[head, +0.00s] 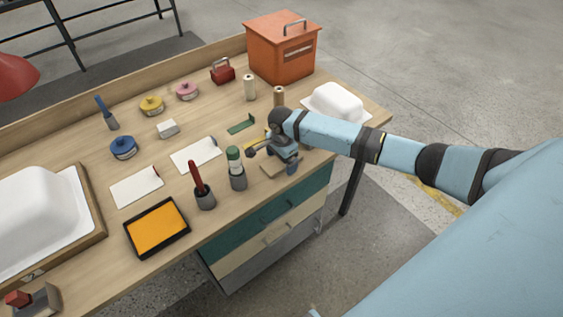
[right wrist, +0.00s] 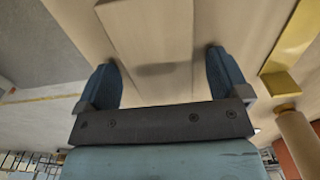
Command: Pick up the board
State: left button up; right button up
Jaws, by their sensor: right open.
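The board (head: 271,170) is a small flat light-wood piece lying at the front edge of the workbench, partly hidden under my right gripper in the head view. In the right wrist view the board (right wrist: 148,32) is a pale slab that reaches in from the top, between the two blue fingers. My right gripper (right wrist: 162,72) is open, with one finger out to each side of the board and a gap on both sides. In the head view the right gripper (head: 284,158) is just over the board. My left gripper is not in view.
A green-topped bottle in a grey cup (head: 237,170) and a red-handled tool in a cup (head: 202,188) stand left of the gripper. A yellow piece (right wrist: 288,60) lies close by. A white shell (head: 338,100) and an orange box (head: 283,50) stand behind.

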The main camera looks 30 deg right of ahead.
jog(key=c, duration=1.1)
jog(key=shift+o, duration=0.2)
jog(key=shift+r, duration=0.1)
